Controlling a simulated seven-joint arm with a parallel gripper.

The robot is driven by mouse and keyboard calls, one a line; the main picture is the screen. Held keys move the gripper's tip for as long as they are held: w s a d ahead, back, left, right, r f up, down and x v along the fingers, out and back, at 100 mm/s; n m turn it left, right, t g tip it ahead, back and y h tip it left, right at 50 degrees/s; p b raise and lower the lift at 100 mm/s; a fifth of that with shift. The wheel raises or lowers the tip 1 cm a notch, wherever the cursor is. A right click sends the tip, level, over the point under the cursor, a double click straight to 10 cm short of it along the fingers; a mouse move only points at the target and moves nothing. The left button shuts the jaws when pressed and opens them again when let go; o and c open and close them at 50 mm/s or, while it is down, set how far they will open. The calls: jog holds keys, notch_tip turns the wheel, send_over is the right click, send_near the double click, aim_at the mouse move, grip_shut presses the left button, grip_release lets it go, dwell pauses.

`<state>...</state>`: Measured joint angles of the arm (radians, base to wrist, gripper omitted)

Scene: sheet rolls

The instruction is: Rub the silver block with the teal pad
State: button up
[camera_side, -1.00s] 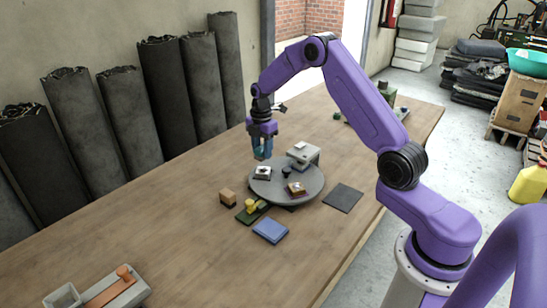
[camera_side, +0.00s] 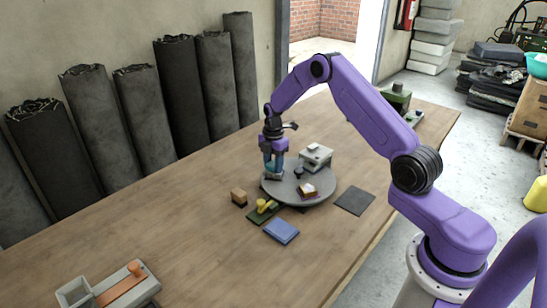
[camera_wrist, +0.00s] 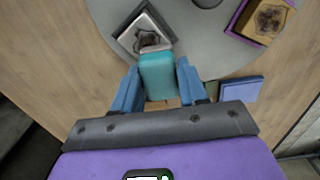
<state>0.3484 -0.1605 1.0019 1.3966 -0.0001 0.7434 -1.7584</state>
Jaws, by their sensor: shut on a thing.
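My gripper (camera_wrist: 157,88) has its blue fingers shut on the teal pad (camera_wrist: 158,76), which sticks out past the fingertips. The silver block (camera_wrist: 147,30) has a dark smudge on its top and sits in a dark holder on the round grey turntable (camera_wrist: 100,12). In the wrist view the pad's end overlaps the block's near edge; whether they touch I cannot tell. In the side view my gripper (camera_side: 273,163) is low over the left part of the turntable (camera_side: 318,196), and it mostly hides the silver block.
On the turntable also stand a brown-topped block on a purple base (camera_wrist: 266,19), a small dark knob (camera_side: 299,172) and a grey device (camera_side: 316,158). Nearby lie a wooden block (camera_side: 239,197), a yellow piece (camera_side: 264,205), a blue pad (camera_side: 281,231) and a dark mat (camera_side: 354,200).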

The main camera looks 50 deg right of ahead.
jog(key=shift+f, duration=0.85)
jog(key=shift+w+d, duration=0.45)
jog(key=shift+d, duration=0.3)
jog(key=shift+c, duration=0.9)
jog(key=shift+w+d, duration=0.5)
jog(key=shift+d, duration=0.4)
jog(key=shift+w+d, duration=0.5)
jog(key=shift+d, duration=0.4)
jog(key=shift+s+a, duration=0.45)
jog(key=shift+a, duration=0.3)
jog(key=shift+s+a, duration=0.45)
jog(key=shift+a, duration=0.35)
jog(key=shift+s+a, duration=0.45)
jog(key=shift+a, duration=0.3)
jog(key=r, duration=0.2)
jog(key=shift+s+a+r, duration=0.1)
jog(key=shift+a+r, duration=0.2)
jog(key=shift+r, duration=2.85)
